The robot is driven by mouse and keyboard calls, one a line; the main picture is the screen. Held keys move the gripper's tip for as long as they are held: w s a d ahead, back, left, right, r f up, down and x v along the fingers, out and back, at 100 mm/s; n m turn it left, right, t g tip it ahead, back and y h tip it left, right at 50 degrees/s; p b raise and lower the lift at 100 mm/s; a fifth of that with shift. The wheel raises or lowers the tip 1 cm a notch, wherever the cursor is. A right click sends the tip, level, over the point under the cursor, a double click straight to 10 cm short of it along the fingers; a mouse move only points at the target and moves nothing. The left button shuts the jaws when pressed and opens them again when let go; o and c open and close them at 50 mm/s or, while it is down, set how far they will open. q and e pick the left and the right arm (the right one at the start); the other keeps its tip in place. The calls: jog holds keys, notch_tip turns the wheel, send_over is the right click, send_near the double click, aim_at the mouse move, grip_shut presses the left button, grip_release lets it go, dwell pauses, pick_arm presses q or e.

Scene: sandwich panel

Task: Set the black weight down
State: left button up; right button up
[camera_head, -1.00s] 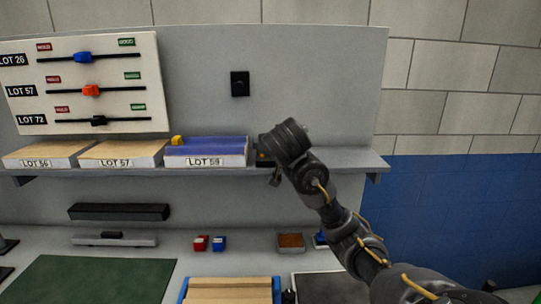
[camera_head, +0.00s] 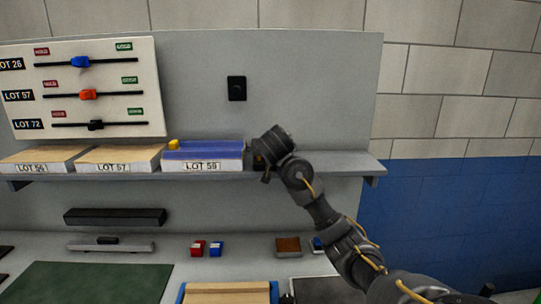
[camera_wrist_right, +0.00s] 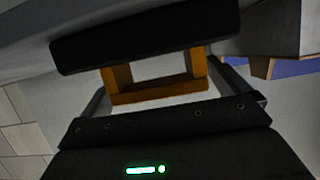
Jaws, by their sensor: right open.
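The black weight (camera_wrist_right: 145,35) is a dark block with an orange-yellow handle (camera_wrist_right: 160,92) in the right wrist view. My right gripper (camera_wrist_right: 166,88) is open, with its fingers spread to either side of the handle. In the head view my right gripper (camera_head: 264,172) is at the shelf, just right of the blue panel marked LOT 59 (camera_head: 225,150). The weight is mostly hidden there behind my wrist; only a small bit of yellow shows. My left gripper is not in view.
The grey shelf (camera_head: 330,165) is clear to the right of my wrist. Panels LOT 56 and LOT 57 (camera_head: 115,168) lie to the left, and a yellow piece (camera_head: 174,143) sits on the blue panel. Below are a green mat (camera_head: 85,285), small red and blue items and a wooden block (camera_head: 228,292).

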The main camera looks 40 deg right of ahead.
jog(key=shift+w+d+f, duration=0.25)
jog(key=shift+d, duration=0.1)
jog(key=shift+a, duration=0.15)
jog(key=shift+c, duration=1.1)
jog(key=c, duration=1.7)
jog(key=shift+r, duration=0.2)
jog(key=shift+c, duration=0.6)
jog(key=shift+w+f, duration=0.1)
